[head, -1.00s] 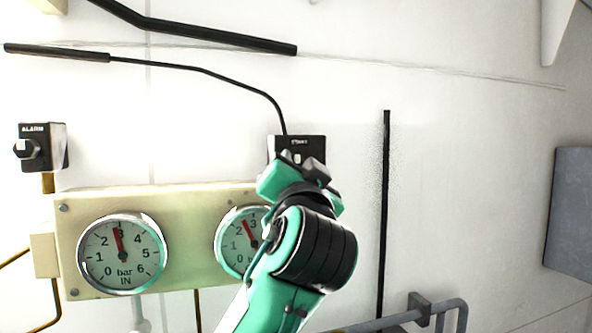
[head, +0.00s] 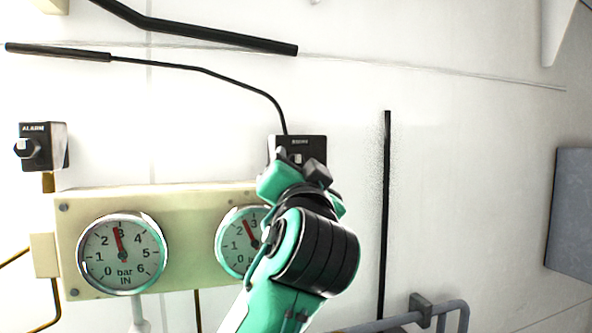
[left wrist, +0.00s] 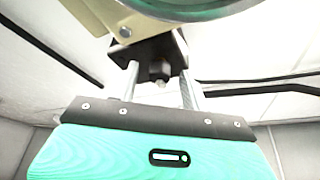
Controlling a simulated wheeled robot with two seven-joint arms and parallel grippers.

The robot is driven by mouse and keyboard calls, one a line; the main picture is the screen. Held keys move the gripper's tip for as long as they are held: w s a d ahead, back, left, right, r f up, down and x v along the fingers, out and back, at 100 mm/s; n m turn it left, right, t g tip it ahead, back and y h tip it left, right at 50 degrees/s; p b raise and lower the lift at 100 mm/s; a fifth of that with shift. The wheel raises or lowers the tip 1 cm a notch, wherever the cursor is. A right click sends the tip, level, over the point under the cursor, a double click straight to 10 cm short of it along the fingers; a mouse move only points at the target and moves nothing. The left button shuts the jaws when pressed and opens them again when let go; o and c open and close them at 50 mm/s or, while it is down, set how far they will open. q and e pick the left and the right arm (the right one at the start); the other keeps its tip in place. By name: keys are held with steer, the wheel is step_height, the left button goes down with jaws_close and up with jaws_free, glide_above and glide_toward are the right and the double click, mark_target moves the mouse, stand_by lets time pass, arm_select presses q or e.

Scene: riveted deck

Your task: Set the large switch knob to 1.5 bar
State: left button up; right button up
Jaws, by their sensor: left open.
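A black switch box (head: 312,146) is on the white wall above the right gauge. Its small label is too blurred to read, and my left gripper hides its lower part. My left gripper (head: 300,164) is open in front of this box. In the left wrist view the two fingers of the gripper (left wrist: 160,86) stand apart, one on each side of a dark knob (left wrist: 159,70) on a black box (left wrist: 150,48). I cannot tell whether they touch the knob. The knob's setting is not readable. My right gripper is not in view.
A cream panel (head: 180,200) carries an IN gauge (head: 122,253), needle near 3, and a second gauge (head: 238,240) partly behind my left arm. An ALARM box (head: 42,147) is at far left. Black pipes (head: 200,34) cross above. A rail (head: 420,310) is at lower right.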

arm_select(q)
steer(key=b+v, duration=0.6)
steer(key=v, duration=0.7)
steer(key=shift+s+d, duration=0.1)
